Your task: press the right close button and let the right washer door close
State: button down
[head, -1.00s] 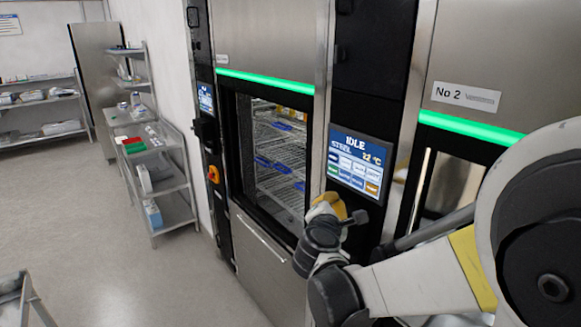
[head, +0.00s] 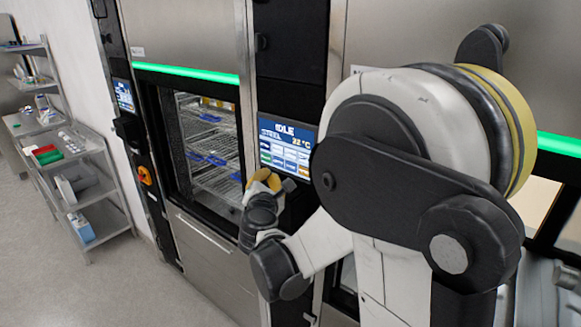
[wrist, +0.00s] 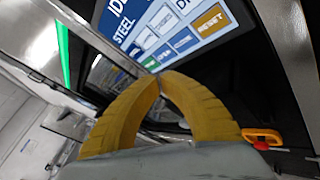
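The touch panel (head: 285,148) between the two washers reads IDLE, STEEL, 22 °C. In the wrist view its screen (wrist: 165,30) shows white, blue and green buttons and an orange RESET button (wrist: 211,20). Lettering on the small buttons is mostly too blurred to read. My gripper (head: 267,180) is just below the panel; in the wrist view its yellow fingers (wrist: 160,76) meet at the tips, empty, near the screen's lower edge by the green button (wrist: 150,63). I cannot tell whether they touch it. The right washer (head: 555,95) is largely hidden by my arm.
The left washer (head: 190,38) shows wire racks with blue items through its front opening. A metal trolley (head: 100,150) with trays stands at the left wall. The floor (head: 50,270) at lower left is clear. A red and yellow switch (wrist: 262,140) is right of my fingers.

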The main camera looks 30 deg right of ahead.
aim_at(283, 164)
jog(key=shift+w+d, duration=0.3)
jog(key=shift+d, duration=0.5)
jog(key=shift+w+d, duration=0.25)
jog(key=shift+d, duration=0.5)
jog(key=shift+w+d, duration=0.3)
jog(key=shift+d, duration=0.5)
jog(key=shift+d, duration=0.1)
jog(key=shift+w+d, duration=0.15)
jog(key=shift+d, duration=0.15)
